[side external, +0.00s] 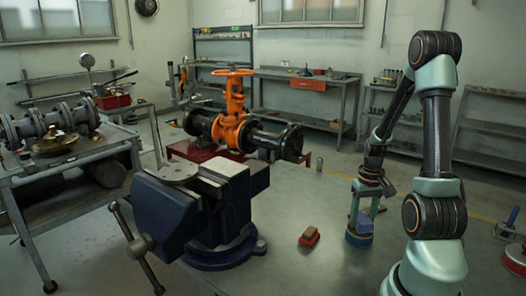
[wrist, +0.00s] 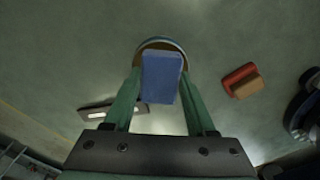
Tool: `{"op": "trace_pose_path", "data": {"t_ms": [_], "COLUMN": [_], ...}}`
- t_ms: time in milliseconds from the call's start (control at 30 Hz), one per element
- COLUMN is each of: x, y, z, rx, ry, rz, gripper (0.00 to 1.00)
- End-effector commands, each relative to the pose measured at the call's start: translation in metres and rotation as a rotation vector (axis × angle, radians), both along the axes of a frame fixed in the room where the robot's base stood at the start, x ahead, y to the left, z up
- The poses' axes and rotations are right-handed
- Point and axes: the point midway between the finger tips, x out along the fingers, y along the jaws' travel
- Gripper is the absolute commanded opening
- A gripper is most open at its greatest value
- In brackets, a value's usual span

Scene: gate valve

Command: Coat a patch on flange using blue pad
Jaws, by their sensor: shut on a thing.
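My gripper (side external: 363,212) points down over the bench at the right of the side view. It is shut on the blue pad (wrist: 161,78), which sits between its two green fingers in the wrist view. In the side view the pad (side external: 365,223) is low, over a round shallow dish (side external: 358,240). The dish rim (wrist: 160,42) shows behind the pad in the wrist view. I cannot tell whether pad and dish touch. A round grey flange (side external: 179,172) lies flat at the top left of the blue vise (side external: 190,215), well left of my gripper.
A red and tan block (side external: 309,237) lies on the bench between vise and gripper; it also shows in the wrist view (wrist: 240,81). An orange gate valve (side external: 234,115) on dark pipe stands behind the vise. A small grey cylinder (side external: 320,164) stands at the bench's back.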

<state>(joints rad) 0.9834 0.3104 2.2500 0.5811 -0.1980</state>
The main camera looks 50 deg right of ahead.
Motion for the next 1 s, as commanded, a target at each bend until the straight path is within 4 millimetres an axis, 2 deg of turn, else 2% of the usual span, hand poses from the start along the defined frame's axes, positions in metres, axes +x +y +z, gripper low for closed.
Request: {"op": "trace_pose_path", "data": {"t_ms": [1000], "x": [0.0004], "y": [-0.0005], "z": [-0.0058], "rx": [-0.001], "ry": [-0.001], "rz": [0.000], "gripper": [0.12]}}
